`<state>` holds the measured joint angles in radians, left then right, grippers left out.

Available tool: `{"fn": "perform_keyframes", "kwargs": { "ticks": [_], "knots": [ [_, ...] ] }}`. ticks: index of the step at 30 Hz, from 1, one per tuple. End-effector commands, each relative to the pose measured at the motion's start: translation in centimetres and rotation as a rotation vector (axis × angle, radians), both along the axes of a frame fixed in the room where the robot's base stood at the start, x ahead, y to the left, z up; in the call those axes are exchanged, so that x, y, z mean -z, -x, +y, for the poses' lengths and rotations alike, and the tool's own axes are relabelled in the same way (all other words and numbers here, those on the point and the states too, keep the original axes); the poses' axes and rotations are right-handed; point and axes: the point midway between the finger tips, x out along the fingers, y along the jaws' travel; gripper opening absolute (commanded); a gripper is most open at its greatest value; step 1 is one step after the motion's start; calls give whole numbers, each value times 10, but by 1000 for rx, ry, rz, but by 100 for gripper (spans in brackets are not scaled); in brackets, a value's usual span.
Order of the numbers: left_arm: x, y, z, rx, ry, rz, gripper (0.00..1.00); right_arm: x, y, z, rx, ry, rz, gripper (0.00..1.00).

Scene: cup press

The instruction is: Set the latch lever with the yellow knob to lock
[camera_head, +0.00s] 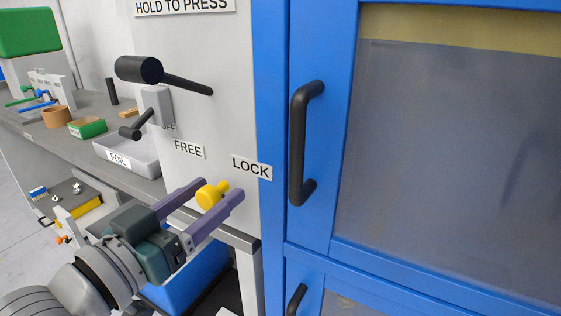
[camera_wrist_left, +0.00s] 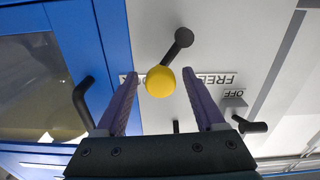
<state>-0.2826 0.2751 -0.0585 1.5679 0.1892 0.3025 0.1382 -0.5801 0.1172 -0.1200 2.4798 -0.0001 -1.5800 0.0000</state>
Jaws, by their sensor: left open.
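The round yellow knob (camera_head: 210,195) sits on the end of a short dark latch lever (camera_wrist_left: 177,46) on the grey machine panel. In the left wrist view, which is upside down, the knob (camera_wrist_left: 160,81) lies between the FREE label (camera_wrist_left: 213,78) and the partly hidden LOCK label (camera_wrist_left: 124,79). My left gripper (camera_head: 221,188) is open, with its purple fingers on either side of the knob. A gap shows on both sides in the wrist view. In the head view the LOCK label (camera_head: 250,167) and FREE label (camera_head: 188,149) are above the knob. My right gripper is not in view.
A blue cabinet door with a black handle (camera_head: 300,145) stands close on the right. A large black press lever (camera_head: 150,71) and a smaller OFF lever (camera_head: 136,130) stick out above. A FOIL tray (camera_head: 145,160) sits on the bench at left.

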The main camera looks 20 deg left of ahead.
Motion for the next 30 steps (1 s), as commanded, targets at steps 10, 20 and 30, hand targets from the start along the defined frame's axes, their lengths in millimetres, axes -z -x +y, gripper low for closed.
{"fn": "perform_keyframes", "kwargs": {
  "ticks": [10,20,30],
  "knots": [
    [0,67,5,0,-1,6,71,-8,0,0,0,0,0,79],
    [0,90,7,0,-1,1,71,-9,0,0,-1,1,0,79],
    [0,89,7,0,-1,1,71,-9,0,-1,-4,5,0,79]
  ]
}}
